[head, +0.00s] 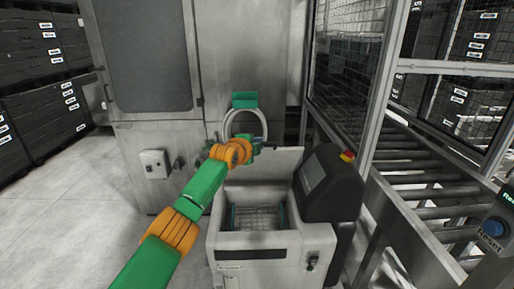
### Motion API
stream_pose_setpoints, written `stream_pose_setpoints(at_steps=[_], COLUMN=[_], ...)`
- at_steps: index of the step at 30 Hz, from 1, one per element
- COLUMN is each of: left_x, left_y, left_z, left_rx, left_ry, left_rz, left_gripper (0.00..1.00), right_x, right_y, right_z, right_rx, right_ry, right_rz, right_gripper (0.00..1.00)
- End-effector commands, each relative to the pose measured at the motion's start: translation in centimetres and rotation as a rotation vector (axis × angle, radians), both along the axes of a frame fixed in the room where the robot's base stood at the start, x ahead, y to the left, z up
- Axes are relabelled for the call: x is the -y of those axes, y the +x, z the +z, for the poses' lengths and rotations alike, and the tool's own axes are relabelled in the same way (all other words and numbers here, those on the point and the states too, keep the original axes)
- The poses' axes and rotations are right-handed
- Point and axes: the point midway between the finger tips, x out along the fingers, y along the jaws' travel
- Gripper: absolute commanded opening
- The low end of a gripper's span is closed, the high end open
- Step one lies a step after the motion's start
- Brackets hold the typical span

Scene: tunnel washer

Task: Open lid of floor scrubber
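The floor scrubber (262,244) stands in the lower middle of the head view, a light grey body with a dark console (333,187) on its right. Its lid (283,162) is a pale panel that stands raised at the back, and the bay below it is uncovered, with a mesh-like basket (257,217) visible inside. My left arm, green and orange, reaches in from the bottom. My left gripper (260,146) is at the lid's upper left edge. Its fingers are too small and hidden to show whether it is open or touching the lid. My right gripper is out of view.
A large steel machine (222,60) stands right behind the scrubber. A pale loop (228,123) below a green block (244,100) is beside my arm. A roller conveyor (425,185) with mesh fencing is at right. Dark crates (45,115) stand at left; the left floor is clear.

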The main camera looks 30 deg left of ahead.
Motion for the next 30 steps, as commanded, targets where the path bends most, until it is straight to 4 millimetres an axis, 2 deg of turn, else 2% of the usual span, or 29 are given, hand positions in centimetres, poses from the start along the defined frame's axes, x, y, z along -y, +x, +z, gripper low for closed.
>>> stream_pose_setpoints(at_steps=[15,16,18,19,30], left_x=[0.03,0.03,0.03,0.03,-0.02], left_y=[0.06,0.06,0.06,0.06,-0.05], left_z=[0.31,0.31,0.31,0.29,0.22], left_rx=[0.0,0.0,0.0,0.0,-0.001], left_ry=[-0.002,-0.002,-0.002,-0.001,0.0], left_rz=[0.0,0.0,0.0,-0.001,0.0], left_gripper=[0.0,0.23,0.41,0.47,0.47], right_x=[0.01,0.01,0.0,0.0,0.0], right_y=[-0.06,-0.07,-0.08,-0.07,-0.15], right_z=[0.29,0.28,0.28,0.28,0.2], right_rx=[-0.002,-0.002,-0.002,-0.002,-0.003], right_ry=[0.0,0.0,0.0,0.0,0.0], right_rz=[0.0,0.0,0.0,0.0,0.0], right_gripper=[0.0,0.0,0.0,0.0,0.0])
